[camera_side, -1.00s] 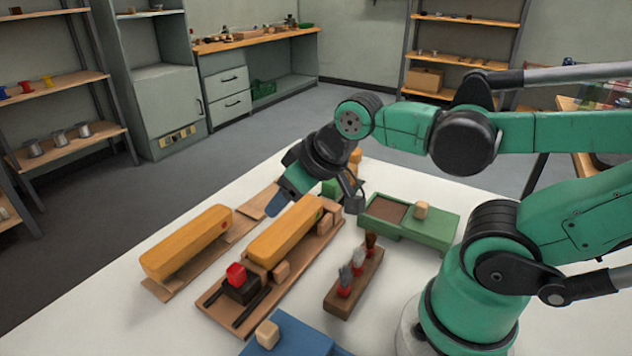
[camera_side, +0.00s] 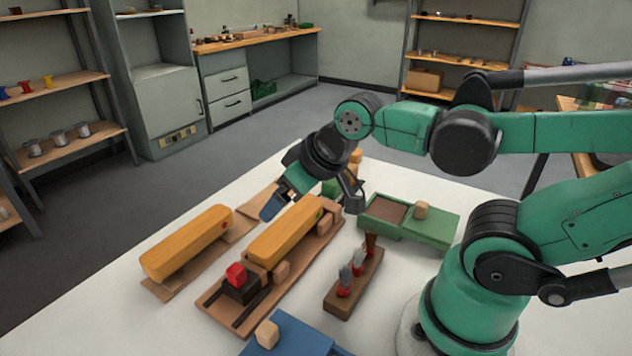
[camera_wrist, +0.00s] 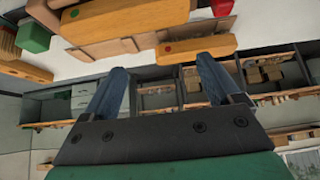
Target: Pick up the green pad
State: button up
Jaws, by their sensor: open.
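A green block (camera_side: 330,188), which may be the green pad, stands at the far side of the table behind my gripper and is partly hidden by it. A green block (camera_wrist: 33,36) also shows at the upper left of the wrist view. My gripper (camera_side: 312,200) is open above the far end of the middle yellow bar, its dark blue fingers spread wide. The fingers of my gripper (camera_wrist: 161,66) are apart and empty in the wrist view.
Two yellow bars (camera_side: 187,242) (camera_side: 285,230) lie on brown boards. A green tray (camera_side: 432,228) with a small wooden block stands at right. White table (camera_side: 120,310) is clear at front left.

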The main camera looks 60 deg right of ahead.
aim_at(332, 180)
jog(key=w+d+g, duration=0.1)
jog(key=d, duration=0.2)
jog(key=w+d+g, duration=0.1)
jog(key=w+d, duration=0.1)
jog(key=d, duration=0.2)
jog(key=w+d+g+h, duration=0.1)
jog(key=d+g, duration=0.1)
jog(key=d, duration=0.1)
jog(key=shift+w+d+f, duration=0.2)
jog(key=shift+w+d, duration=0.05)
jog(key=shift+w, duration=0.15)
jog(key=d+f+g, duration=0.1)
jog(key=d+f, duration=0.1)
jog(key=d, duration=0.1)
jog(key=d+f+g, duration=0.1)
jog(key=d+f, duration=0.1)
jog(key=d, duration=0.2)
jog(key=d+f+g, duration=0.1)
jog(key=d, duration=0.2)
jog(key=shift+d+f+y, duration=0.25)
jog(key=shift+f+y, duration=0.15)
jog(key=shift+d+f, duration=0.25)
jog(key=shift+f, duration=2.8)
